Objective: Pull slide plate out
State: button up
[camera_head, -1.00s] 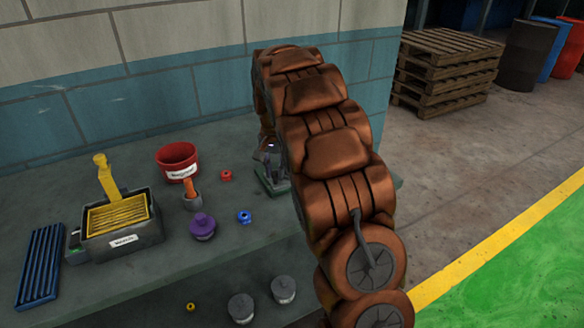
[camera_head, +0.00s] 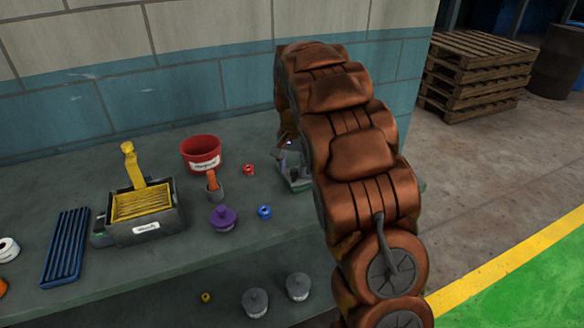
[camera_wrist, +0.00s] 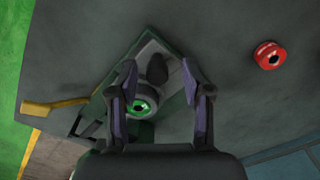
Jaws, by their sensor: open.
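My gripper (camera_wrist: 158,82) is open in the wrist view, its two purple-grey fingers apart above a green-based device (camera_wrist: 120,75). A dark rounded knob (camera_wrist: 157,68) and a grey round part with a green ring (camera_wrist: 143,106) show between the fingers. A yellow-brown bar (camera_wrist: 57,106) sticks out at the left of the device. In the head view the device (camera_head: 294,181) and my gripper (camera_head: 283,149) are partly hidden by my arm. I cannot tell for sure which part is the slide plate, or whether the fingers touch anything.
On the bench (camera_head: 100,275) stand a grey box (camera_head: 150,232) with a yellow grate, a blue ribbed tray (camera_head: 67,245), a red bucket (camera_head: 201,153), a purple-lidded pot (camera_head: 222,218), a blue ring (camera_head: 264,212) and a red ring (camera_head: 248,169). A wall closes the back.

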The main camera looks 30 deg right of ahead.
notch_tip(320, 180, up, 12)
dwell(0.6)
dwell(0.5)
